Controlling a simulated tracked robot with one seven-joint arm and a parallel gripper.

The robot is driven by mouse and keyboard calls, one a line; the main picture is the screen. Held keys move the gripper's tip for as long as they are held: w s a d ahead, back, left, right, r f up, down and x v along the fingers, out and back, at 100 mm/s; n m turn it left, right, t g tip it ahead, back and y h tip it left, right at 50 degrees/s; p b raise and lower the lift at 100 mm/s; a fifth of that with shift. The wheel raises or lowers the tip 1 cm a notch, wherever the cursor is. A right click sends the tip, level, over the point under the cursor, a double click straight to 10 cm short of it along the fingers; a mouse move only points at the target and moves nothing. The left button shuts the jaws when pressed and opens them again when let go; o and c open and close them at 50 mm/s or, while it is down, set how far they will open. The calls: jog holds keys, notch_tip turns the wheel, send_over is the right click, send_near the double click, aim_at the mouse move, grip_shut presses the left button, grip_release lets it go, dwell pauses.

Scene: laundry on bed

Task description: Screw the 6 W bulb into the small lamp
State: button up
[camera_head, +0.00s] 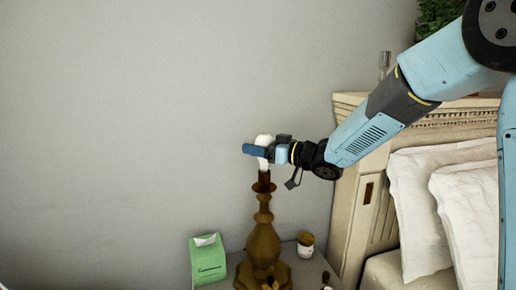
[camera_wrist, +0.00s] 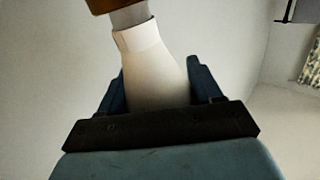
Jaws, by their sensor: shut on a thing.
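A white bulb (camera_head: 263,141) is held at the top of the brown lamp (camera_head: 263,243), which stands on the nightstand. My gripper (camera_head: 258,151) is shut on the bulb from the right side. In the wrist view the bulb (camera_wrist: 155,70) sits between the two dark blue fingers of my gripper (camera_wrist: 160,88). Its narrow end points at a grey cylinder under a brown part of the lamp (camera_wrist: 108,5). The bulb's end looks in line with the socket. I cannot tell whether its thread is engaged.
A green tissue box (camera_head: 208,260) stands left of the lamp on the nightstand (camera_head: 305,272). A small pot (camera_head: 305,244) and several small items are to its right and front. The bed headboard (camera_head: 347,190) and white pillows (camera_head: 425,200) are at the right. The wall side at left is clear.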

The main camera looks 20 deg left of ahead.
jog(key=shift+f, duration=0.25)
jog(key=o, duration=1.1)
jog(key=v, duration=1.4)
jog(key=shift+w, duration=0.2)
